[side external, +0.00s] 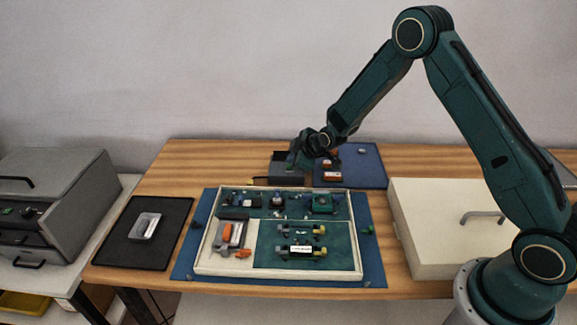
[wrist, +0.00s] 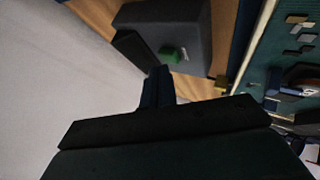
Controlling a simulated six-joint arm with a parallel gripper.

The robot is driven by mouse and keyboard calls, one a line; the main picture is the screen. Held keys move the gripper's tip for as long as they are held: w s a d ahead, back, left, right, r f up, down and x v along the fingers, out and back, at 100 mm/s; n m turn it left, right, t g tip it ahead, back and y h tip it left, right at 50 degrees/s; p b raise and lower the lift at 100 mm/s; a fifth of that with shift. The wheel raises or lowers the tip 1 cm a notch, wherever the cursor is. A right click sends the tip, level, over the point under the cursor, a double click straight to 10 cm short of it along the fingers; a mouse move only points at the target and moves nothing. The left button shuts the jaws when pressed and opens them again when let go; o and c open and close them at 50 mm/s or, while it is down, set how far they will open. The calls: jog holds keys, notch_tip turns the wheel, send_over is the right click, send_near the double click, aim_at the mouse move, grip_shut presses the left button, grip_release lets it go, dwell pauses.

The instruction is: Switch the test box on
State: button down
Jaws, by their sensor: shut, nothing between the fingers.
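The test box appears to be the dark grey box (side external: 290,180) at the back of the wooden table, behind the tray. In the wrist view, the dark box (wrist: 195,30) has a small green part (wrist: 172,54) on it, which looks like a switch or lamp; I cannot tell which. My gripper (side external: 293,165) is at the box, pointing down, and hides part of it in the side view. In the wrist view, my gripper's fingers (wrist: 159,82) are together and empty, just beside the green part. I cannot tell whether they touch the box.
A framed tray (side external: 358,262) with connectors and cables stands in front, on a blue mat (side external: 374,270). A blue mat (side external: 375,175) with small parts lies right of the box. A cream case (side external: 440,230) stands at right, a black mat (side external: 115,250) at left.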

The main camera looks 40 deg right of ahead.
jog(key=shift+f, duration=0.45)
dwell(0.6)
jog(key=shift+r, duration=0.5)
jog(key=shift+r, duration=2.95)
